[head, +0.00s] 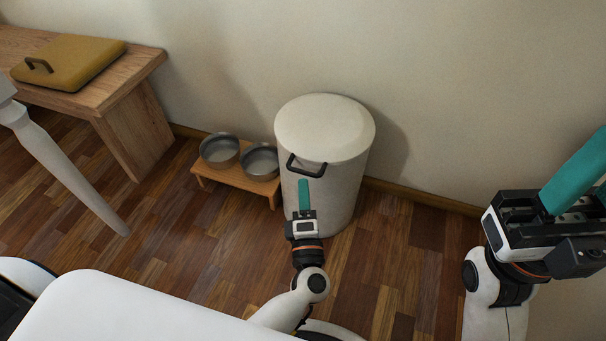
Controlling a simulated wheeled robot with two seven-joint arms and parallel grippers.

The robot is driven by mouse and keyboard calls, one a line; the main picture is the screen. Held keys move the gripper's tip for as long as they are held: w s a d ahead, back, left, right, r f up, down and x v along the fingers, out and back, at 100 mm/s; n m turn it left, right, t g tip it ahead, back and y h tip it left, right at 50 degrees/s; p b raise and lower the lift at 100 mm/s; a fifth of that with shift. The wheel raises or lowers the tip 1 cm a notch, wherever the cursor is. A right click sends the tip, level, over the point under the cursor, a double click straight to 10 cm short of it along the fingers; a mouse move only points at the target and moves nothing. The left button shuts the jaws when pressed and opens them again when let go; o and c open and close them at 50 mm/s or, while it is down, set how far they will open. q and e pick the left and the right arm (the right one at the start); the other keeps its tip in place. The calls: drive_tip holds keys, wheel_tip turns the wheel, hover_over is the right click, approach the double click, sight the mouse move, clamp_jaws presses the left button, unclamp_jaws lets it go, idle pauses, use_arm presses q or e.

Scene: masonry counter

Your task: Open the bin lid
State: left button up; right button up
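The white cylindrical bin (338,195) stands upright on the floor against the wall. Its pale domed lid (325,125) is down on the rim. A dark handle (307,172) sticks out from the lid's front edge. My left gripper (304,184) is in front of the bin, with its teal fingers pointing up just below the handle. I cannot tell whether they touch the handle. The fingers look like one strip, so their opening is hidden. My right gripper (588,165) is at the right edge, away from the bin, and its teal fingers are partly cut off by the frame.
A low wooden stand (233,180) with two metal bowls (219,150) is close to the bin's left side. A wooden bench (125,95) with a mustard cushion (75,62) stands at the left, near a white turned leg (65,165). The floor right of the bin is clear.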

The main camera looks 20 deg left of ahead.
sight(303, 171)
use_arm(q)
drive_tip(key=b+x, duration=0.1)
drive_tip(key=x, duration=0.4)
drive_tip(key=shift+w+a+r, duration=0.1)
drive_tip(key=shift+w+a, duration=0.05)
drive_tip(key=shift+w, duration=0.2)
clamp_jaws()
